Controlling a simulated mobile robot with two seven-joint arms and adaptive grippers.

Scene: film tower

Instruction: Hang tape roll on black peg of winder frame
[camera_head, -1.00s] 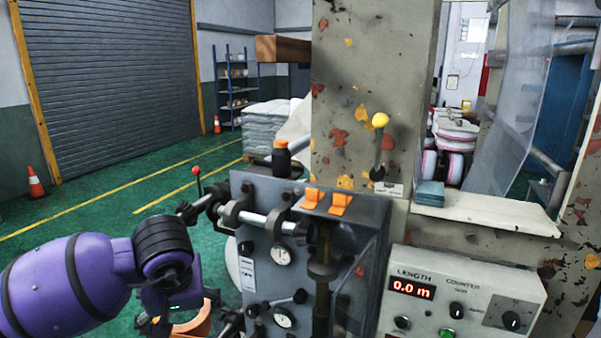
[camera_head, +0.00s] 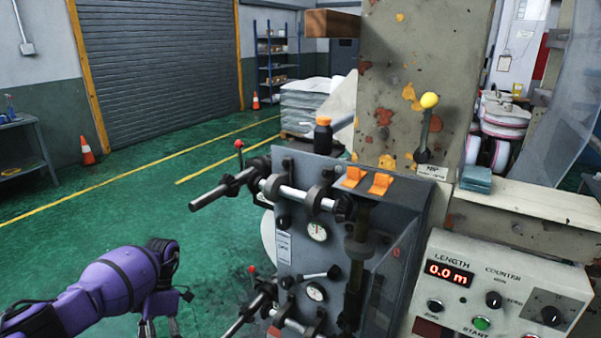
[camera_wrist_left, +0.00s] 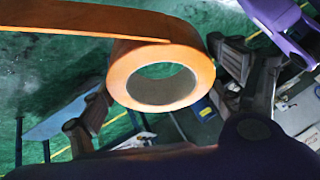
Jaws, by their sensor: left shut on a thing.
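My left gripper (camera_head: 162,312) is at the bottom of the head view, left of and below the winder frame (camera_head: 325,220). In the left wrist view an orange tape roll (camera_wrist_left: 121,72) sits between its fingers, with a flat orange strip running to the upper left. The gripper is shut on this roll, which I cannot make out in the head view. A black peg (camera_head: 222,189) sticks out left from the upper part of the frame and looks bare. A similar dark rod (camera_head: 246,318) sticks out lower down.
A red-knobbed lever (camera_head: 238,145) stands close behind the upper peg. A length counter box (camera_head: 500,300) is at the lower right. A black bottle with an orange cap (camera_head: 323,137) stands on the frame. Green floor left of the pegs is open.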

